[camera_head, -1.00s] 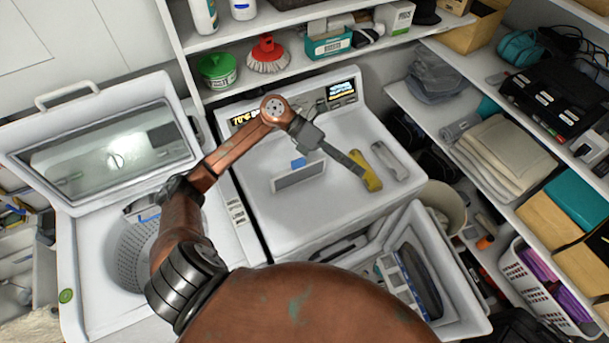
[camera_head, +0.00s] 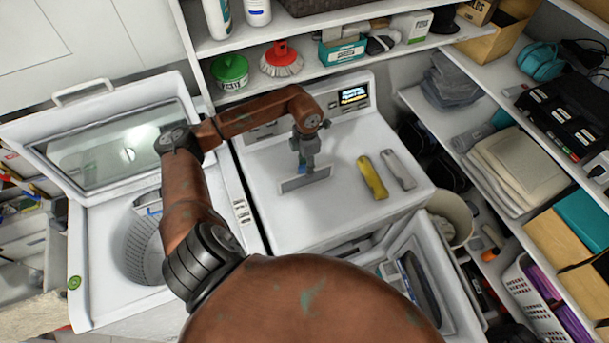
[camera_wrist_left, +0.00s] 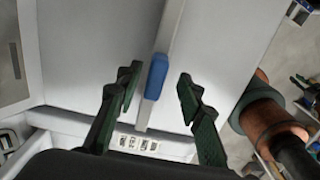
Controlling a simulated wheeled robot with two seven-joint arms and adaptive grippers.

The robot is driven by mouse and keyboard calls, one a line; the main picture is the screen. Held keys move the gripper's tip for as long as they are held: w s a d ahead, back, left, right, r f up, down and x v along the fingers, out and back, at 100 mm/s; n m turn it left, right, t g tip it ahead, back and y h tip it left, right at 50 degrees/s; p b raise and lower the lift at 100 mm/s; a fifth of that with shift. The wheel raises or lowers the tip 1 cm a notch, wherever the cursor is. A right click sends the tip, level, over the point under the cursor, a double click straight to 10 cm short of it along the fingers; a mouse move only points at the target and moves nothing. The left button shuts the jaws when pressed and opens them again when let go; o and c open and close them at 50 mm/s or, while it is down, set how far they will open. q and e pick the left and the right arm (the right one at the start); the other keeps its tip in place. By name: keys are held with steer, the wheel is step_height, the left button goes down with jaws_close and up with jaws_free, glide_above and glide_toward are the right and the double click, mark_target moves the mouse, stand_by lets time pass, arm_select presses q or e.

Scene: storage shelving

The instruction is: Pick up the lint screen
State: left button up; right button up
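The lint screen (camera_head: 313,179) is a flat grey panel with a pale frame and a blue tab. In the left wrist view the blue tab (camera_wrist_left: 156,76) and the screen's thin edge (camera_wrist_left: 172,25) show between the two dark green fingers of my left gripper (camera_wrist_left: 157,88). The fingers are apart, with a gap on each side of the tab.
A yellow-handled tool (camera_head: 372,178) and a grey one (camera_head: 400,170) lie right of the screen on the dryer. The open washer lid (camera_head: 115,150) stands at left. The dryer door (camera_head: 450,290) is open at front. Shelves with goods line the back and right.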

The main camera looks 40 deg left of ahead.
arm_select(q)
steer(key=f+p, duration=0.1)
steer(key=f, duration=0.3)
steer(key=f+p, duration=0.1)
steer(key=f, duration=0.1)
steer(key=shift+a+f+p, duration=0.15)
steer(key=shift+a+p, duration=0.1)
steer(key=shift+p, duration=0.05)
steer(key=shift+f, duration=0.55)
steer(key=shift+c, duration=0.5)
jaws_close()
